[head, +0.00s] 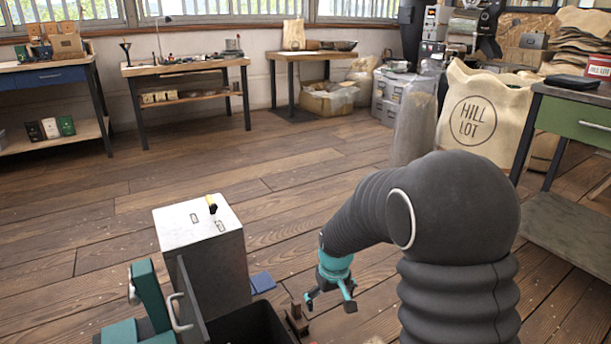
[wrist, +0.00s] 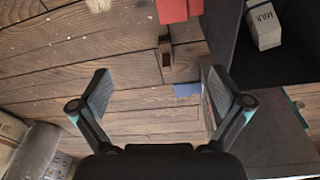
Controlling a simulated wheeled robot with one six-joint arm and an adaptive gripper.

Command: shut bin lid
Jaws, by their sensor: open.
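The black open bin (head: 255,325) is cut off at the bottom edge of the head view. A dark grey panel (head: 191,300), which looks like its lid, stands raised along the bin's left side, with a pale curved handle (head: 180,312) on its outer face. In the wrist view the bin's dark interior (wrist: 262,72) is at the upper right, with a milk carton (wrist: 264,24) in it. My gripper (head: 329,300) is open and empty, to the right of the bin and apart from the lid. Its spread fingers also show in the wrist view (wrist: 158,88).
A pale metal box (head: 205,255) stands just beyond the bin. A blue flat piece (head: 262,283) and a small brown block (head: 298,320) lie near the bin. A red object (wrist: 180,9) shows in the wrist view. Wooden floor (head: 290,190) is clear toward the back tables.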

